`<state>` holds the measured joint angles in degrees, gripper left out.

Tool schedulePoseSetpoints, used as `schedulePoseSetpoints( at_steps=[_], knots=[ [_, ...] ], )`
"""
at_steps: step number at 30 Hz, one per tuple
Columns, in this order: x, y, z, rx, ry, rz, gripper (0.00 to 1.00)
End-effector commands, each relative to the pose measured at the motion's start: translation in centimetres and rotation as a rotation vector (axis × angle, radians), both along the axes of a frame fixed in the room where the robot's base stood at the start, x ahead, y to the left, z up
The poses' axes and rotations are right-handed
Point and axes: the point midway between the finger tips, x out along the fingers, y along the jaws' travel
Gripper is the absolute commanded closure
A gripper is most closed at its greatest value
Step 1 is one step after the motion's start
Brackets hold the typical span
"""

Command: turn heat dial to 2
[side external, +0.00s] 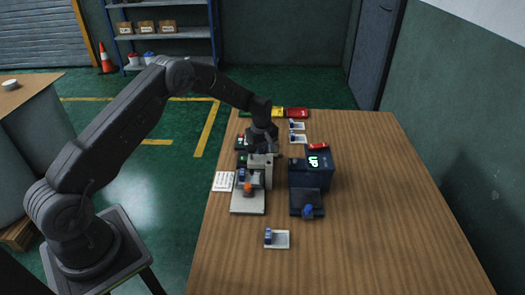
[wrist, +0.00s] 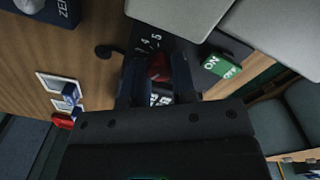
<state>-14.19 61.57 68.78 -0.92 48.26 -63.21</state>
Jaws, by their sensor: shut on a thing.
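The heat dial (wrist: 158,66) shows as a red knob in the wrist view, between the two fingers of my gripper (wrist: 157,82). The fingers are shut on it from both sides. White scale numbers, among them 4 and 5, are readable on the dark panel beside it. The rest of the scale and the dial's pointer are hidden by the fingers, so the setting cannot be read. In the side external view my gripper (side external: 262,143) points down at the far end of the grey machine (side external: 260,172), and the dial is hidden there.
A green ON/OFF switch (wrist: 218,66) sits close to the fingers. A dark blue unit marked UP (side external: 320,172) stands to the right. Small white trays lie behind it, and another tray (side external: 283,240) lies in front. The table's right side (side external: 400,200) is clear.

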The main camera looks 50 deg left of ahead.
Motion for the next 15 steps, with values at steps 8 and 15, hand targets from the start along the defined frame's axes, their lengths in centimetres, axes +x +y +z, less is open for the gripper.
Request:
schedulePoseSetpoints(
  at_steps=[8, 15],
  knots=[
    [-0.01, 0.01, 0.02, 0.000, 0.000, -0.044, 0.99],
    [-0.01, 0.03, 0.01, 0.000, 0.000, -0.226, 0.99]
  ],
)
